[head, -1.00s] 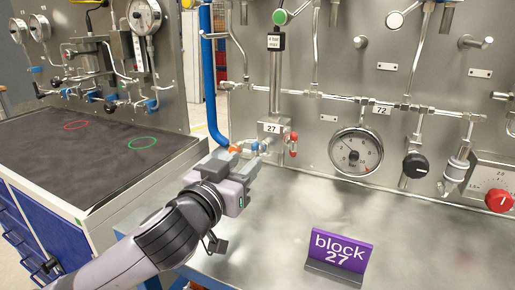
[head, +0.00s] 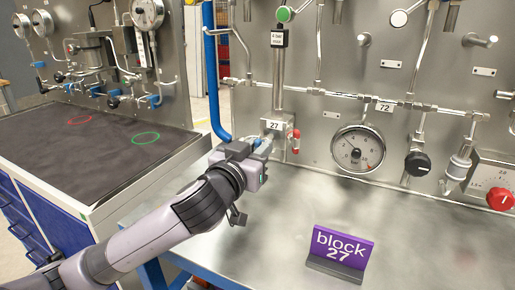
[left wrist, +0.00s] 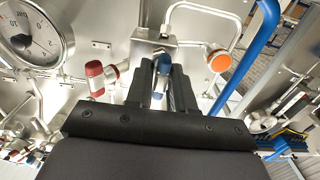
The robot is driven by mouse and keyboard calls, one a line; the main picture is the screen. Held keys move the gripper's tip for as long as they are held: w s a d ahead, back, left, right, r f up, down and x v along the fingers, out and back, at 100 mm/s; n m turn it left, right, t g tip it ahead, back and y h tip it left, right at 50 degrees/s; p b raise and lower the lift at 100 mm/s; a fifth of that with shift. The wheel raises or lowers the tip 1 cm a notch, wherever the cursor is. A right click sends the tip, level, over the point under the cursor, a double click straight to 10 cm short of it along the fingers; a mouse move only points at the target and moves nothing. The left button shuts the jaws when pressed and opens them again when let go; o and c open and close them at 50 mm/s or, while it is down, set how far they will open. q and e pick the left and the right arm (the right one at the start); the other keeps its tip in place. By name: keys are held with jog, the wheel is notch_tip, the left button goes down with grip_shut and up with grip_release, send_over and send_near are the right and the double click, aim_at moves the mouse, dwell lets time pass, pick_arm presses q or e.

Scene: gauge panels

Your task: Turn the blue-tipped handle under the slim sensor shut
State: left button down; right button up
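The slim sensor (head: 278,85) is a narrow upright metal cylinder above the metal block with the 27 label (head: 274,125). The blue-tipped handle (head: 258,144) sticks out at the block's lower left, partly hidden by my left gripper. In the left wrist view, its blue tip (left wrist: 161,70) lies between the two dark fingers of my left gripper (left wrist: 162,82). The fingers are close together, with the tip closely flanked by both, so the gripper looks shut on it. My right gripper is in neither view.
A red-tipped handle (head: 295,142) is on the block's right side. A blue pipe (head: 213,80) runs down the panel's left edge. A round gauge (head: 357,149) and black knob (head: 417,163) are further right. A purple block 27 sign (head: 342,246) stands on the bench.

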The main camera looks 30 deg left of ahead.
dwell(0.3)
pick_arm(q)
jog(key=shift+r+m+p, duration=0.1)
jog(key=shift+m+p, duration=0.7)
jog(key=shift+m, duration=0.2)
jog(key=m+p, duration=0.2)
jog(key=m, duration=0.1)
jog(key=shift+d+m, duration=0.1)
jog(key=shift+m, duration=0.2)
jog(key=m+p, duration=0.3)
jog(key=m, duration=0.2)
jog(key=shift+p, duration=0.3)
jog(key=m, duration=0.3)
jog(key=shift+d+f+p, duration=0.1)
jog(key=shift+f+p, duration=0.1)
jog(key=shift+p, duration=0.15)
jog(key=m, duration=0.4)
jog(key=shift+f, duration=0.15)
jog(key=shift+m, duration=0.3)
